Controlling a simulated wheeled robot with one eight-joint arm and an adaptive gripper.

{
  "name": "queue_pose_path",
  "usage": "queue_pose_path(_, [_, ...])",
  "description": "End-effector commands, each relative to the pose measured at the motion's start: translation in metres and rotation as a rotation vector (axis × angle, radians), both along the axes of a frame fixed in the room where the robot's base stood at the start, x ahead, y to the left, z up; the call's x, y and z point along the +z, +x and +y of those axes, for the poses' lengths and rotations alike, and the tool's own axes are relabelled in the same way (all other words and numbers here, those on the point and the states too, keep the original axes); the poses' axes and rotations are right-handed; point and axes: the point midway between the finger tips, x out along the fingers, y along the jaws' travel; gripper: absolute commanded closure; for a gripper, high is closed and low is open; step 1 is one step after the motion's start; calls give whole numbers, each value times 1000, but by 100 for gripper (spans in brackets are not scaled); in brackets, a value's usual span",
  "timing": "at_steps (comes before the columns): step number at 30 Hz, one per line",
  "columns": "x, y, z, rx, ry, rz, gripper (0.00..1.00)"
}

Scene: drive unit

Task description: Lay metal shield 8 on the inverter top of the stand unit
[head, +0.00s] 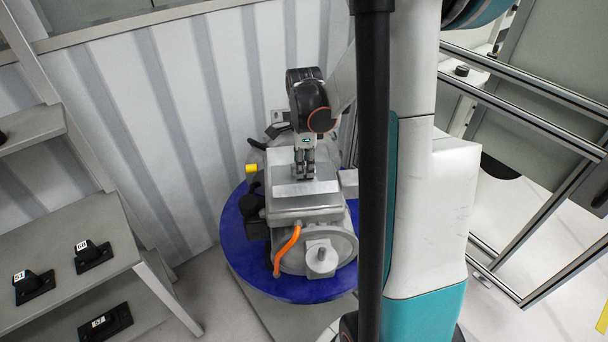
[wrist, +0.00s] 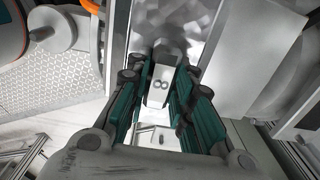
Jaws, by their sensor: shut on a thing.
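The stand unit is a grey drive unit with an orange cable, on a round blue stand (head: 240,262). Its boxy inverter top (head: 312,203) faces up. My gripper (head: 304,172) points down over the inverter top, its fingers close together. In the wrist view my gripper (wrist: 160,100) has its green-sided fingers on both sides of a small pale metal piece with two holes, apparently part of the metal shield (wrist: 158,88). The fingers hide much of the shield in the head view. I cannot tell whether it touches the inverter top.
A grey shelf rack (head: 80,255) on the left holds several black parts with number labels. A corrugated wall (head: 150,110) stands behind the unit. A metal rail frame (head: 530,115) is on the right. A yellow cap (head: 252,168) sticks out at the unit's left side.

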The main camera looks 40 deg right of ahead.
Motion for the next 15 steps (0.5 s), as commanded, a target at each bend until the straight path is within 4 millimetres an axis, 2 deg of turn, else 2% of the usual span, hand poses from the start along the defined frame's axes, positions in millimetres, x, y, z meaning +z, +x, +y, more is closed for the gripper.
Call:
queue_pose_path(3, [-21, 0, 0, 0, 0, 0, 100])
queue_pose_path(6, [-32, 0, 0, 0, 0, 0, 100])
queue_pose_path(15, [-33, 0, 0, 0, 0, 0, 100])
